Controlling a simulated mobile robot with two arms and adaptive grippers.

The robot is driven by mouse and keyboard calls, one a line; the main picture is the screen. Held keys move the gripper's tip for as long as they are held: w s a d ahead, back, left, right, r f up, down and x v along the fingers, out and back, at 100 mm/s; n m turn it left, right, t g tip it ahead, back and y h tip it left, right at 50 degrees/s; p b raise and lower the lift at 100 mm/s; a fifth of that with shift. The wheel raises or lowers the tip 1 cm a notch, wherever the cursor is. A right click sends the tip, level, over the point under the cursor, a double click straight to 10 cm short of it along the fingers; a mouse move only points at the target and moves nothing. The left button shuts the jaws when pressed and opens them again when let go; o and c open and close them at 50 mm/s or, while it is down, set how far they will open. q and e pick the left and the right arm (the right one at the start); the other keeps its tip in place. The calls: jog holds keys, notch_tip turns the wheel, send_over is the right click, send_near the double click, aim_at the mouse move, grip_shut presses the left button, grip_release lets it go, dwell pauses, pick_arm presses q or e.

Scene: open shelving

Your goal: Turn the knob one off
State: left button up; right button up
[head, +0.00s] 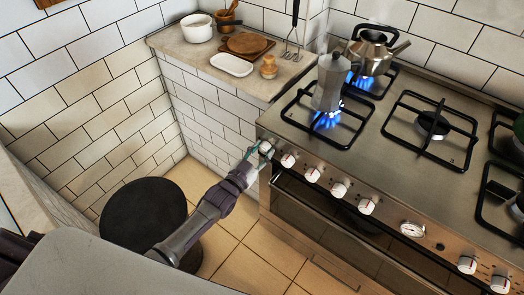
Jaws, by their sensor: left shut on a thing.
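The stove (385,165) has a row of white knobs along its front panel. My left gripper (260,151) is at the leftmost knob (266,146) and is shut on it, partly covering it. The second knob (288,160) is just to its right. A blue flame (326,121) burns under the moka pot (329,82) on the front left burner. Another blue flame (361,81) burns under the steel kettle (371,50) behind it. The knob's exact angle is hard to tell. My right gripper is not in view.
A tiled counter (190,50) left of the stove holds a white pot (198,27), a white dish (231,65), wooden boards (248,44) and a small jar (268,67). A round black stool (143,215) stands on the floor below my left arm.

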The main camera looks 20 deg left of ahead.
pick_arm(q)
jog(key=shift+m, duration=0.4)
jog(key=m, duration=0.2)
jog(key=shift+f+m+b, duration=0.1)
jog(key=shift+m+b, duration=0.3)
jog(key=m+b, duration=0.1)
jog(key=m, duration=0.2)
jog(key=shift+f+m, duration=0.1)
jog(key=shift+m, duration=0.3)
jog(key=m+b, duration=0.1)
jog(key=m, duration=0.1)
jog(key=shift+m, duration=0.4)
jog(key=shift+m+h+b, duration=0.6)
jog(key=shift+m+b, duration=0.2)
jog(key=shift+m, duration=1.2)
jog(key=o, duration=1.1)
jog(key=shift+o, duration=0.2)
